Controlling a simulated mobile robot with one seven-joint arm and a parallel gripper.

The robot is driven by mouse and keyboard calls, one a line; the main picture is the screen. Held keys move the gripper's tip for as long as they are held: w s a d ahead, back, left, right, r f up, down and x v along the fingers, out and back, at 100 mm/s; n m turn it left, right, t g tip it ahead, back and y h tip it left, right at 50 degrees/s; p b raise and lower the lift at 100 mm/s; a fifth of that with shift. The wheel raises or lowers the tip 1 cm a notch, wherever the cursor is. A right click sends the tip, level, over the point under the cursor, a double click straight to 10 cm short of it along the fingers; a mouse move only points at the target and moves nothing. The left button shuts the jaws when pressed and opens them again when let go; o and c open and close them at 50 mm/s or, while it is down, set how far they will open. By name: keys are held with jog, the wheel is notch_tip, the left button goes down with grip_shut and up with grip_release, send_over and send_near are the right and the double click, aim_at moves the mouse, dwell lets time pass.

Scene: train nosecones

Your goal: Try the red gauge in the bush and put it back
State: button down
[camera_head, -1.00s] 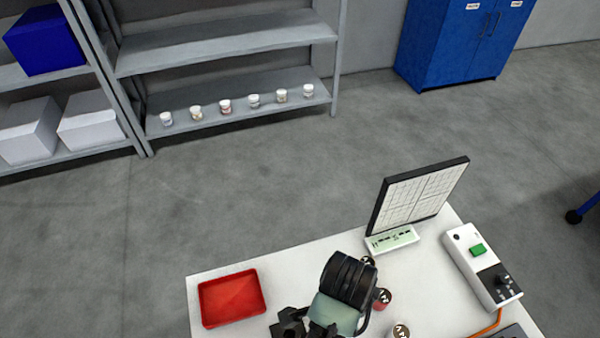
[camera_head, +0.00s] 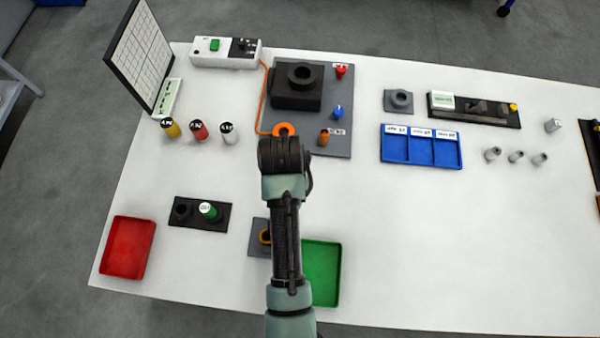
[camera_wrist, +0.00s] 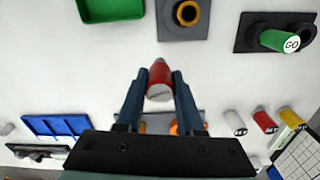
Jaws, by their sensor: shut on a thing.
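My gripper (camera_wrist: 158,88) is shut on the red gauge (camera_wrist: 160,78), a red cylinder with a pale end, and holds it above the white table. In the head view my arm hides the gripper and the held gauge. The bush (camera_head: 265,236) is an orange-brown ring on a grey plate, partly behind my arm. In the wrist view the bush (camera_wrist: 187,13) lies just beyond the gauge, apart from it. A black gauge stand (camera_head: 190,222) holds the green GO gauge (camera_head: 209,210); its left socket (camera_head: 183,209) is empty.
A red tray (camera_head: 128,247) and a green tray (camera_head: 322,272) lie near the front edge. Yellow, red and white cylinders (camera_head: 199,131) stand by an upright sheet (camera_head: 141,55). A black block (camera_head: 297,88) and blue tray (camera_head: 421,147) lie farther back. The table's right front is clear.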

jog(key=s+a+r+m+p, duration=0.2)
jog(key=s+a+m+p, duration=0.1)
jog(key=s+a+p, duration=0.3)
jog(key=shift+m, duration=0.4)
jog(key=f+b, duration=0.1)
jog(key=f, duration=0.1)
jog(key=f+b, duration=0.3)
jog(key=shift+s+d+f, duration=0.15)
jog(key=shift+d+f, duration=0.15)
jog(key=shift+d, duration=0.1)
jog(key=shift+p, duration=0.6)
dwell(0.6)
jog(key=shift+f, duration=1.2)
dwell(3.7)
